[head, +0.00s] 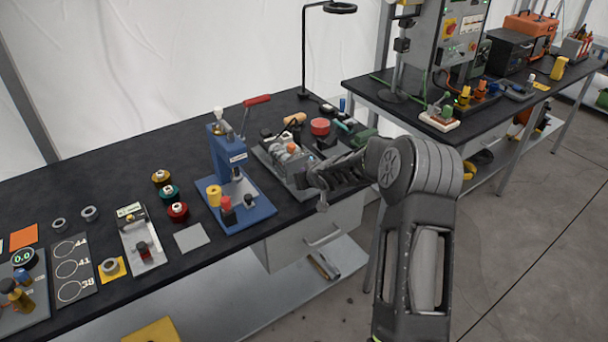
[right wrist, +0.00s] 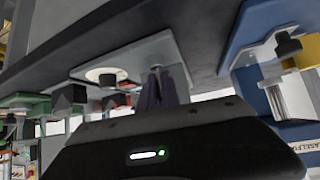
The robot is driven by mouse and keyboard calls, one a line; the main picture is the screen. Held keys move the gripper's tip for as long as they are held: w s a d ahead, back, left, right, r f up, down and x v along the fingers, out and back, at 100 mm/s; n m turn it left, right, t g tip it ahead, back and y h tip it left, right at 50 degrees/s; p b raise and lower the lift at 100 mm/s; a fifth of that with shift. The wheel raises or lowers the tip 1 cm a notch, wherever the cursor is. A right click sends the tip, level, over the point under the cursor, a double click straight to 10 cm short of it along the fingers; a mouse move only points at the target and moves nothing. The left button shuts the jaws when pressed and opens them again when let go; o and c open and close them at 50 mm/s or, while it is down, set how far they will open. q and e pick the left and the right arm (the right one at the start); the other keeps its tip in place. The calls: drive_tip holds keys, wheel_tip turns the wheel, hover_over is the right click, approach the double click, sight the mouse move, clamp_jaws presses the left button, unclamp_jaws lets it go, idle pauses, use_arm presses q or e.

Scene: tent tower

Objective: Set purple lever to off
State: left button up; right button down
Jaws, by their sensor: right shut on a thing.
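My right gripper (head: 314,179) reaches in from the right over the front edge of the table, at the grey device (head: 272,150) with white and orange parts on top. In the right wrist view, a narrow dark purple piece, the purple lever (right wrist: 158,88), stands at the grey plate of that device (right wrist: 178,60), where my jaws meet. The right gripper (right wrist: 157,80) is shut on it. In the head view the gripper hides the lever, and I cannot tell its setting. My left gripper is in neither view.
A blue press (head: 258,213) with a red-handled lever stands just left of the device. Spools, a red round tin (head: 320,127) and small tools lie around on the black table (head: 85,190). A second bench (head: 372,88) stands behind at right. Grey floor is open at right.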

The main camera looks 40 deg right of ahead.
drive_tip(key=shift+w+d+r, duration=0.1)
drive_tip(key=shift+w+r, duration=0.2)
drive_tip(key=shift+r, duration=0.25)
drive_tip(key=c, duration=1.6)
unclamp_jaws()
drive_tip(key=shift+f, duration=0.15)
drive_tip(key=shift+o, duration=0.6)
drive_tip(key=shift+f, duration=0.15)
drive_tip(key=shift+s, duration=0.1)
drive_tip(key=v, duration=0.7)
drive_tip(key=shift+s+r+b, duration=0.25)
drive_tip(key=shift+b, duration=0.05)
drive_tip(key=shift+f, duration=0.1)
